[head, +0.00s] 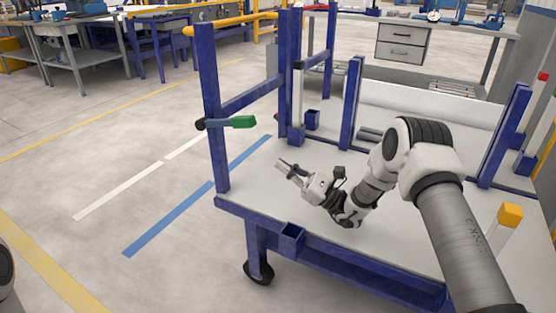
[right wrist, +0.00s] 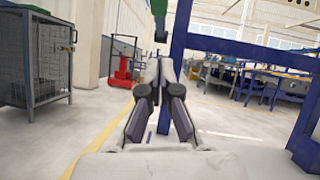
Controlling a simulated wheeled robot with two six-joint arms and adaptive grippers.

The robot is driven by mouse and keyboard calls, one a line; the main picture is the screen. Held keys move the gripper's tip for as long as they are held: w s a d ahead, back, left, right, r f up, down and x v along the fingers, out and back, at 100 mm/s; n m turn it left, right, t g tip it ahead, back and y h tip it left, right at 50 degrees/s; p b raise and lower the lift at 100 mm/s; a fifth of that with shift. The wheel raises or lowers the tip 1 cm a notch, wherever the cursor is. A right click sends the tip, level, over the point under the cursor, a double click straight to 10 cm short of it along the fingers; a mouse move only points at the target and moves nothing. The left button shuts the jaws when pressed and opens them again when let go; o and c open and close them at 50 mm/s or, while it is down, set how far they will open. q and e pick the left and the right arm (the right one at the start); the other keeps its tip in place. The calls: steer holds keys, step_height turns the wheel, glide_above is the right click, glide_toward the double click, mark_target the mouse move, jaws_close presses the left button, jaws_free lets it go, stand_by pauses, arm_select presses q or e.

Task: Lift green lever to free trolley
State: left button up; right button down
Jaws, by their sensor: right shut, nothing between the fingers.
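The green lever (head: 243,121) sticks out to the right from a dark pivot on the front left blue post of the trolley (head: 250,185). It lies about level. In the right wrist view the green lever (right wrist: 159,7) shows at the top edge, above the fingertips. My right gripper (head: 281,165) is over the trolley's pale deck, below and to the right of the lever, apart from it. Its fingers are shut and empty, also in the right wrist view (right wrist: 159,65). My left gripper is not in view.
Blue upright posts (head: 209,110) and a crossbar stand around the lever. Short grey pipes (head: 370,134) lie on the deck. A yellow-capped post (head: 510,215) stands at the right. Workbenches (head: 65,40) are behind; the floor left of the trolley is clear.

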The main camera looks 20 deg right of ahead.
steer(key=b+x, duration=0.2)
steer(key=x, duration=0.6)
glide_toward(226, 122)
steer(key=w+r, duration=0.2)
steer(key=shift+s+a+b, duration=0.1)
steer(key=shift+a+b, duration=0.2)
steer(key=shift+a, duration=0.05)
